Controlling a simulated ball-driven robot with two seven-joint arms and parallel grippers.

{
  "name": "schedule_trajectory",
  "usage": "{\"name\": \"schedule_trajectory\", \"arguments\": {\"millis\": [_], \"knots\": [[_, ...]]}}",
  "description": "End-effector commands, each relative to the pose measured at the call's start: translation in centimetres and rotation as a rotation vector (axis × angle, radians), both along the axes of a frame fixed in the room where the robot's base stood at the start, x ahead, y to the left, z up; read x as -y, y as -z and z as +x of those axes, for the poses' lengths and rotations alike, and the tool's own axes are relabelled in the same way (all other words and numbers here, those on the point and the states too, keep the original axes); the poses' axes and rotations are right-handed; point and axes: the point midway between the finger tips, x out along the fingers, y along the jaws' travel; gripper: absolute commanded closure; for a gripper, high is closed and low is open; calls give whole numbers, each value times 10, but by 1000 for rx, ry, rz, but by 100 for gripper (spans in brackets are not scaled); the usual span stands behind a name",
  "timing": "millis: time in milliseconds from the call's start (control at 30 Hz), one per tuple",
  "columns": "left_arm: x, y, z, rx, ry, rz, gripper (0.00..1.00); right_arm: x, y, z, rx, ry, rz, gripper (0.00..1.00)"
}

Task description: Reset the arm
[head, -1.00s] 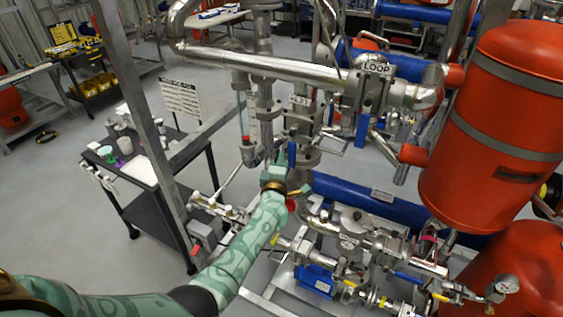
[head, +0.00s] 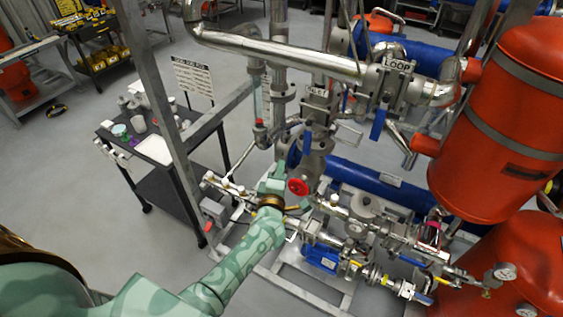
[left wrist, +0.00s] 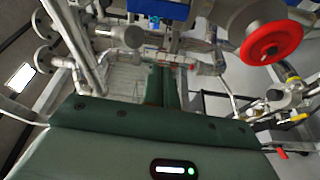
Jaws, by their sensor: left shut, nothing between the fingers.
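My left arm, patterned in green, comes in from the lower left of the head view. Its gripper (head: 272,184) is in front of the pipe skid, close to a red round handwheel (head: 298,186). The gripper is shut and empty. In the left wrist view the shut fingers (left wrist: 160,86) point away from the camera, and the red handwheel (left wrist: 271,41) is at the upper right, apart from them. My right gripper is in neither view.
Steel pipes and valves with blue levers (head: 378,122) crowd the space ahead. Red tanks (head: 500,130) stand at the right. A black cart (head: 160,190) with several containers is at the left, behind a grey frame post (head: 165,100). Bare floor lies at the left.

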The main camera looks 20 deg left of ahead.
Motion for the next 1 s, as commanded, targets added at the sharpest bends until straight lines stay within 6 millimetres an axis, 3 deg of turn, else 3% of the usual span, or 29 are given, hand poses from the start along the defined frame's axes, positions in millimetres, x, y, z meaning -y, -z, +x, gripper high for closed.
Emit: {"name": "schedule_trajectory", "arguments": {"millis": [433, 500, 567, 667, 767, 800, 867, 1000], "knots": [[0, 0, 1, -2, 2, 9, 100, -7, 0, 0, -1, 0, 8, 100], [7, 3, 2, -36, 37, 82, 100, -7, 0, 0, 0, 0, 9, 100], [21, 22, 1, -115, 112, 227, 100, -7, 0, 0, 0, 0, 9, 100], [42, 88, -16, -280, 266, 491, 100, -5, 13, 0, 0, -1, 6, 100], [53, 177, -50, -444, 421, 714, 100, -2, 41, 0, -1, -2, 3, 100], [56, 212, -67, -505, 482, 791, 100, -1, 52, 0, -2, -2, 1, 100], [57, 262, -95, -591, 574, 895, 100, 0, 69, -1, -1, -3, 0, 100], [53, 370, -169, -772, 788, 1100, 100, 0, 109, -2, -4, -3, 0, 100]]}}
